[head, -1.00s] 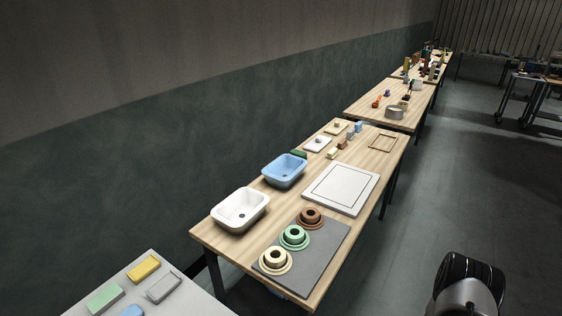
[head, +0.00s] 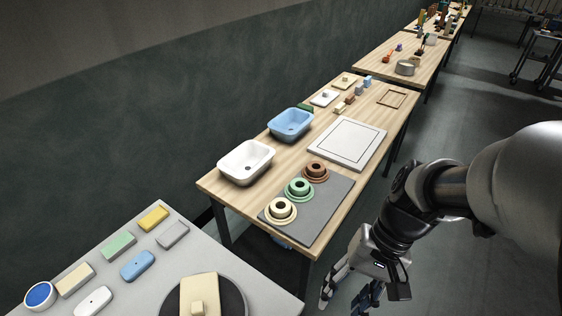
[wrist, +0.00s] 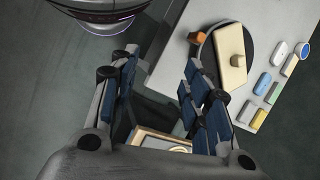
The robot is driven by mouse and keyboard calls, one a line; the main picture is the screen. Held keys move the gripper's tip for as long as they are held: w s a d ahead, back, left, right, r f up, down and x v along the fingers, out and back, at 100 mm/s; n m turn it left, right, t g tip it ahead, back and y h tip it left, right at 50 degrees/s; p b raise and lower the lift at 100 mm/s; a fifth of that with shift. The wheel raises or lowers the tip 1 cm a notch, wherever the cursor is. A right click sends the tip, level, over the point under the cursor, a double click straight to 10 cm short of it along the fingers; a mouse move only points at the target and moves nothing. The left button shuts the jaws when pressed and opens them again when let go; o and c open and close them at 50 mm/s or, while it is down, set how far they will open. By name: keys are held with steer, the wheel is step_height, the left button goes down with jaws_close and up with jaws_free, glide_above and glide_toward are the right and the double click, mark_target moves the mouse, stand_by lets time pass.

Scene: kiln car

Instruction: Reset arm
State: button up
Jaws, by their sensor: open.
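My gripper (head: 347,283) hangs over the floor at the lower right in the head view, beside the near end of the wooden table (head: 222,196) and to the right of the grey table. In the wrist view my gripper (wrist: 160,100) shows its blue-padded fingers spread apart, open, with nothing held between them. My arm reaches in from the right edge of the head view.
The grey table (head: 230,262) holds a dark disc (head: 238,296) with a cream slab (head: 198,292) on it, and several coloured blocks. The wooden table carries two basins (head: 245,162), a white board (head: 344,144) and flanged rings on a grey mat (head: 312,222). Open floor lies right.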

step_height(320, 180, up, 10)
steer(key=s+d+n+t+h, duration=0.2)
steer(key=n+t+h, duration=0.1)
steer(key=t, duration=0.4)
steer(key=shift+d+r+h, duration=0.2)
steer(key=shift+r+h, duration=0.05)
steer(key=shift+h, duration=0.25)
